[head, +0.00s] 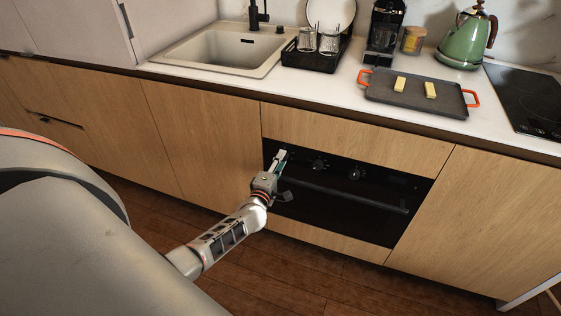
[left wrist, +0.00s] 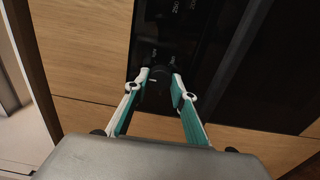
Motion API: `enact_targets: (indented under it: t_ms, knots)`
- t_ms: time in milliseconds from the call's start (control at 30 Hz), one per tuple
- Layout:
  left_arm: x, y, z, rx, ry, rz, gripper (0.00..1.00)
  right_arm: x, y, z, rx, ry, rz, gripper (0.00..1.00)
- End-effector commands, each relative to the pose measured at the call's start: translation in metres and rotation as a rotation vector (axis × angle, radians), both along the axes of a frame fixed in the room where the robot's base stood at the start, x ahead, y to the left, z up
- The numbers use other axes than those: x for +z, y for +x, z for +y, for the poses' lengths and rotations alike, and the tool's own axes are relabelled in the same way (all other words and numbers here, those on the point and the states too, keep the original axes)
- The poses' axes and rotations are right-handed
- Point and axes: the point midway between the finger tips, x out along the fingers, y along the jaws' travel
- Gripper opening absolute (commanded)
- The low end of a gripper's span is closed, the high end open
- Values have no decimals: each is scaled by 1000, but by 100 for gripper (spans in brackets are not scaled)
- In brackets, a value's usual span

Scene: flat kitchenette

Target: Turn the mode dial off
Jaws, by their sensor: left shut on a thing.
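The oven (head: 335,193) is built into the wooden cabinet front, with a black control panel along its top. Its knobs include a middle dial (head: 320,164) and a right dial (head: 354,174). My left gripper (head: 281,155) is at the left end of the panel and covers the dial there in the head view. In the left wrist view, my left gripper (left wrist: 160,78) has its two fingertips on either side of a dark round dial (left wrist: 158,88) and is shut on it. I cannot make out the dial's setting. My right gripper is not in view.
The oven's handle bar (head: 345,195) runs below the panel, close to my left wrist. Above, the white counter holds a sink (head: 190,47), a dish rack (head: 312,60), a grey tray (head: 415,92) with orange handles, a green kettle (head: 465,40) and a hob (head: 528,95).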

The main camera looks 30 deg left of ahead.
Motion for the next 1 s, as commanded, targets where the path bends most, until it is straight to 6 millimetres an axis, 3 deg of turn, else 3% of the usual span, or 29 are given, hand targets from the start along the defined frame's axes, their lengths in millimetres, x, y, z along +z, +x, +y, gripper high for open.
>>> enact_targets:
  t_ms: [67,100,167,633,1000]
  knots:
    - [0,0,0,1,-2,0,3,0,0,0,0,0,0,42]
    - [0,0,0,1,-2,0,30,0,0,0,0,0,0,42]
    - [0,0,0,1,-1,0,42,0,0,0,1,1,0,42]
    - [-1,-8,-3,0,-1,2,42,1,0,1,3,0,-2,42]
    - [-1,-72,-17,0,-2,1,42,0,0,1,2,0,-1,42]
